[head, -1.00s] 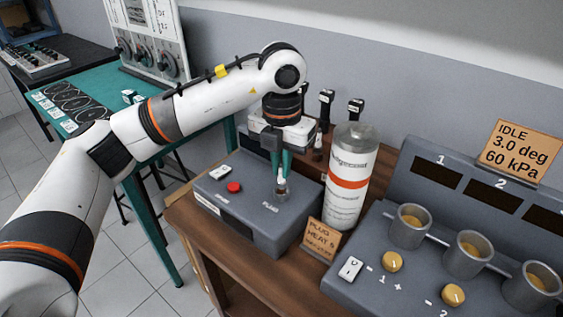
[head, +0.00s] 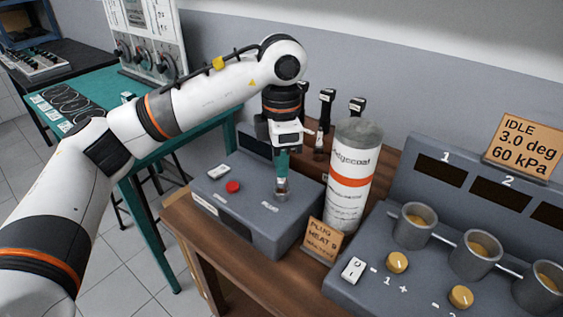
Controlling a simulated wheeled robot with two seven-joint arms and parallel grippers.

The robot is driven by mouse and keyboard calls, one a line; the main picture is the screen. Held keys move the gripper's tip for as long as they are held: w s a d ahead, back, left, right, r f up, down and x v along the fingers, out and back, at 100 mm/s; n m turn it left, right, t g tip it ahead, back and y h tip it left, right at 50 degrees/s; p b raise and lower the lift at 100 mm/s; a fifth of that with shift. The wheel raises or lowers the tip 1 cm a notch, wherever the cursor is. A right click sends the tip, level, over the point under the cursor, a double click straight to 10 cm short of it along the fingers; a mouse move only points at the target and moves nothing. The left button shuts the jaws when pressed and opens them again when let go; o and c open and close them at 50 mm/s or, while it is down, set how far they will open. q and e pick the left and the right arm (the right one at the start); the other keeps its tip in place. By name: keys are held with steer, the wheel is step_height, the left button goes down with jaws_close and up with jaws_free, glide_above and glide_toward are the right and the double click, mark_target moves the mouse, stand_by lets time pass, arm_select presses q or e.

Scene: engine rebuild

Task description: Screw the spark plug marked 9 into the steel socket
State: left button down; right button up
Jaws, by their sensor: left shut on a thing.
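My left gripper (head: 282,174) points straight down over the grey box (head: 244,212) on the wooden bench. Its teal fingers are shut on a small spark plug (head: 281,184), mostly hidden between them. The plug is upright, with its lower end at the steel socket (head: 281,194) on the box's top. I cannot tell how deep it sits in the socket, and no number on it is readable. My right gripper is out of view.
A tall white canister (head: 347,190) with an orange band stands close right of the gripper. A tan "PLUG HEAT" card (head: 323,241) leans before it. Black-topped upright pieces (head: 326,108) stand behind. A grey console with metal cups (head: 415,228) fills the right.

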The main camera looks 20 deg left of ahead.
arm_select(q)
steer(key=m+b, duration=0.1)
steer(key=m, duration=0.8)
steer(key=c, duration=1.4)
jaws_free()
steer(key=shift+o, duration=0.2)
